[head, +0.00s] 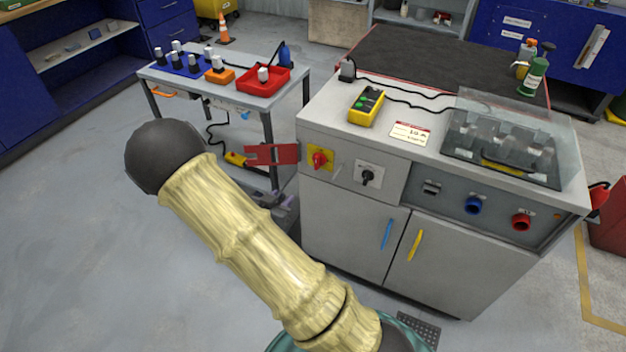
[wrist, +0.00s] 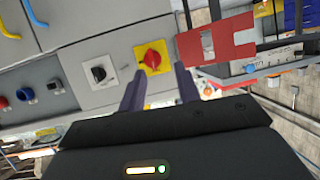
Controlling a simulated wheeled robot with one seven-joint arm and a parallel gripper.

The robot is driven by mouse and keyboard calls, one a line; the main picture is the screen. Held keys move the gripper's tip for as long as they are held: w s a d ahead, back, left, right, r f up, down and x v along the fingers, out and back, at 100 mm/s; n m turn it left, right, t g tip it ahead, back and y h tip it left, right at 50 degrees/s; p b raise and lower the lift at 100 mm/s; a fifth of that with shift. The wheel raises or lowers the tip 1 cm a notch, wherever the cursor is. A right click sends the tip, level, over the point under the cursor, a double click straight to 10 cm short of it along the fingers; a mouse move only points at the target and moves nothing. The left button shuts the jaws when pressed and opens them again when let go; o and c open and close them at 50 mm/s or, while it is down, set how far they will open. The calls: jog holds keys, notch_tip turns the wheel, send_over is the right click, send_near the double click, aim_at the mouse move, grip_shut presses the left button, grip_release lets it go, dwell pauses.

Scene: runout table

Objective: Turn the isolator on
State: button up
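The isolator is a red rotary knob (head: 319,159) on a yellow plate at the upper left of the grey cabinet's front. In the wrist view the red knob (wrist: 152,58) shows just beyond my fingertips; its setting is too small to read. My gripper (wrist: 160,84) is open and empty, with its two fingers apart and the knob lying between them in the picture. They do not appear to touch it. A red plate (head: 272,154) with a notch juts out left of the isolator; it also shows in the wrist view (wrist: 215,42).
A black selector knob (head: 367,177) sits right of the isolator, then blue and red sockets. The yellow push-button box (head: 366,107) lies on the cabinet top (head: 330,112). A trolley (head: 255,100) with trays stands at the left. Floor at the left is clear.

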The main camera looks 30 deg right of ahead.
aim_at(315, 163)
jog(key=h, duration=0.1)
jog(key=s+f+t+h+b, duration=0.1)
jog(key=f+h+b, duration=0.1)
jog(key=h, duration=0.1)
jog(key=shift+s+d+m+t, duration=0.25)
jog(key=shift+d+m+t, duration=0.05)
jog(key=shift+d+t, duration=0.1)
jog(key=x, duration=1.7)
jog(key=shift+w+d+r, duration=0.1)
jog(key=shift+d+r, duration=0.05)
jog(key=shift+c, duration=0.4)
grip_shut()
